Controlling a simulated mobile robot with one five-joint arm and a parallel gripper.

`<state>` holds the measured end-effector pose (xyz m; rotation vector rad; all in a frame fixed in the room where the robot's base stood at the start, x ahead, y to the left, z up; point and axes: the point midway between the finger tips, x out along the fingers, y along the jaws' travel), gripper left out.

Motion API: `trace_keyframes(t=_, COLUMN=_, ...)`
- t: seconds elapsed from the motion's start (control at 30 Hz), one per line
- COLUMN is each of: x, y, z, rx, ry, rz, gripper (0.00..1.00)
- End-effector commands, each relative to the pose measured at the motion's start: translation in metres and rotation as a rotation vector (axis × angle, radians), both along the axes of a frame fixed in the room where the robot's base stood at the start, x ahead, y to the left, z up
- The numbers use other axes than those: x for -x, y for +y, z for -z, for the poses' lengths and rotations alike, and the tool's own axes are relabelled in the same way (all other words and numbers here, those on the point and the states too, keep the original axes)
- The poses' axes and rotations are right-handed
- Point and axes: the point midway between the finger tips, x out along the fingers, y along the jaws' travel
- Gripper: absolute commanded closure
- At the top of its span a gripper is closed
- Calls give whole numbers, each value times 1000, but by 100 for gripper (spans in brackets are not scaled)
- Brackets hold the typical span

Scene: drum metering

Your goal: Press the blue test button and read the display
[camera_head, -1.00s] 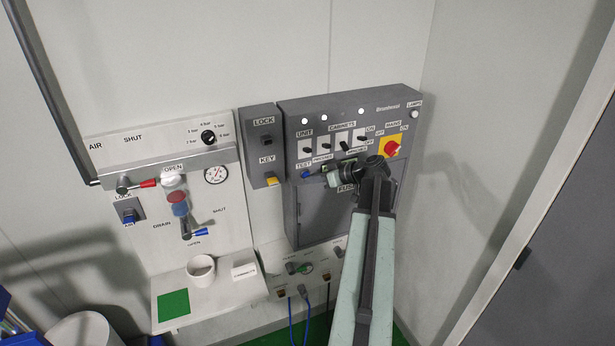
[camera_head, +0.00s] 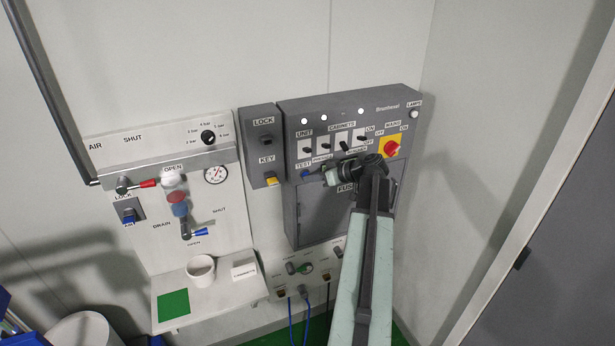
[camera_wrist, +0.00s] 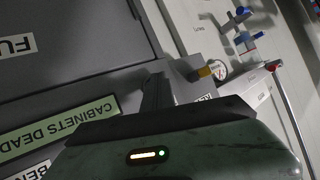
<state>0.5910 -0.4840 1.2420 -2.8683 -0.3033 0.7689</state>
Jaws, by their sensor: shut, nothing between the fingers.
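The blue test button (camera_head: 306,174) sits under the TEST label at the lower left of the grey switch panel (camera_head: 350,103). My gripper (camera_head: 328,179) is just right of the button in the head view, shut and empty. I cannot tell whether it touches the panel. In the wrist view the dark fingers (camera_wrist: 157,92) point away from the camera, and the button is not visible. A pale green strip (camera_wrist: 60,130) there reads "CABINETS DEAD"; it looks like the display. In the head view my gripper and wrist cover that area.
Cabinet switches (camera_head: 344,144) and a red mains knob (camera_head: 391,148) on yellow sit close to my wrist. A lock box (camera_head: 265,145) with a yellow key part stands left of the panel. An air panel (camera_head: 170,190) with valves and a white cup (camera_head: 201,268) are further left.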

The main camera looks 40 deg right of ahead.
Motion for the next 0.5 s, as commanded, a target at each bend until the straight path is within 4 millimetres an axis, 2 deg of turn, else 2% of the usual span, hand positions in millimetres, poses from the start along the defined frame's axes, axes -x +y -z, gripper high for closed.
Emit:
trace_keyframes(t=0.27, x=0, y=1, z=0, rx=0, ry=-1, rz=0, gripper=100)
trace_keyframes(t=0.5, x=11, y=6, z=0, rx=-1, ry=0, rz=-1, gripper=100)
